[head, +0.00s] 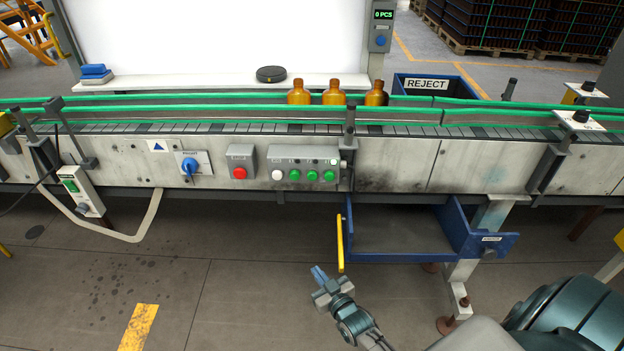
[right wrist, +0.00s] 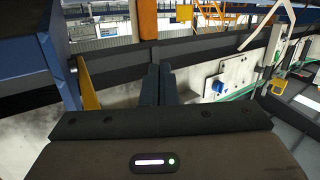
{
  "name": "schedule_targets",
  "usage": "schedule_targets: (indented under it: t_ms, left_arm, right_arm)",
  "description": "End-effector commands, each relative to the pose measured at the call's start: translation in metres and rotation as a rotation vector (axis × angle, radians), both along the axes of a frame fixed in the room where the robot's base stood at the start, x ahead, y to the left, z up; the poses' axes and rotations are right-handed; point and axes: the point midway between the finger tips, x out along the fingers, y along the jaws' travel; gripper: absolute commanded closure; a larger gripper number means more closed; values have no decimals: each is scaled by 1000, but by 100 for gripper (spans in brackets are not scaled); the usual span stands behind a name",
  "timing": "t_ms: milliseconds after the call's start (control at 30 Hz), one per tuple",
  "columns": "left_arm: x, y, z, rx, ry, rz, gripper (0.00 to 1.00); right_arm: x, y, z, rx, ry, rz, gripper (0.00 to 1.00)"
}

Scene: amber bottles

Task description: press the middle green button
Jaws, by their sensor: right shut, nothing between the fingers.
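A grey button box (head: 303,163) is on the front of the conveyor. It carries one white button (head: 278,174) and a row of three green buttons to its right. The middle green button (head: 312,176) sits between the left green one (head: 295,175) and the right green one (head: 329,176). My right gripper (head: 319,273) is shut and empty, below the box in the head view and apart from it. Its dark fingers (right wrist: 158,86) are together in the right wrist view, touching nothing. I cannot make out the green buttons in that view. My left gripper is not in view.
A blue open tray (head: 400,257) with a yellow edge bar (head: 340,243) hangs under the conveyor, just right of my right gripper. A red button box (head: 240,162) and blue rotary switch (head: 189,165) lie left. Several amber bottles (head: 333,93) stand on the belt.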

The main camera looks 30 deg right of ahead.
Motion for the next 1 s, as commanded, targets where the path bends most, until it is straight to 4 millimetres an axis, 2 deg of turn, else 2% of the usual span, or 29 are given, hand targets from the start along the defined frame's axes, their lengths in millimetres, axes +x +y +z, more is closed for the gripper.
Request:
schedule_targets:
  t_ms: [33,233,400,500,600,700,1000]
  left_arm:
    - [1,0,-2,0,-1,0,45]
    - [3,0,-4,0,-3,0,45]
    - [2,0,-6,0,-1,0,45]
    - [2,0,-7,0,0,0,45]
    - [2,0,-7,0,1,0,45]
    - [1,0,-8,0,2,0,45]
    - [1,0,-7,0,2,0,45]
  right_arm:
    - [8,1,20,2,-52,3,100]
    - [30,3,102,10,-305,11,100]
    - [36,3,167,19,-534,12,100]
    - [35,3,195,23,-639,11,100]
    - [33,3,213,25,-706,11,100]
    - [32,3,222,26,-740,11,100]
    - [31,2,224,26,-747,11,100]
